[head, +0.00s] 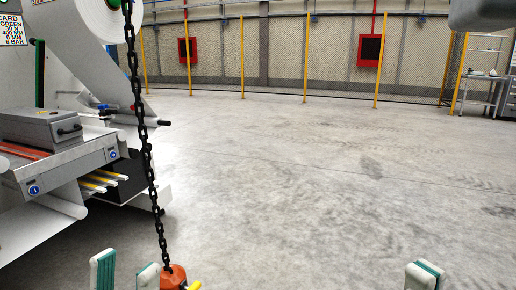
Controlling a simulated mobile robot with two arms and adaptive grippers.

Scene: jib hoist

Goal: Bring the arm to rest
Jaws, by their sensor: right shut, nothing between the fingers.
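My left gripper (126,272) is at the bottom edge, left of centre. Its two pale fingers with green pads stand apart, with no object visible between them. A black chain (145,150) hangs from the top edge, slanting down to an orange block (173,278) with a yellow part at its right. The block is just right of the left gripper's right finger; whether they touch I cannot tell. My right gripper (425,274) is at the bottom right, its fingers together and empty. The hoist's jib arm is not clearly identifiable in view.
A grey-white machine (60,155) with a roll of white material and a metal box (42,128) fills the left side. The concrete floor (320,190) is clear in the middle and right. A yellow-posted fence (305,60) and a metal shelf (482,85) stand at the back.

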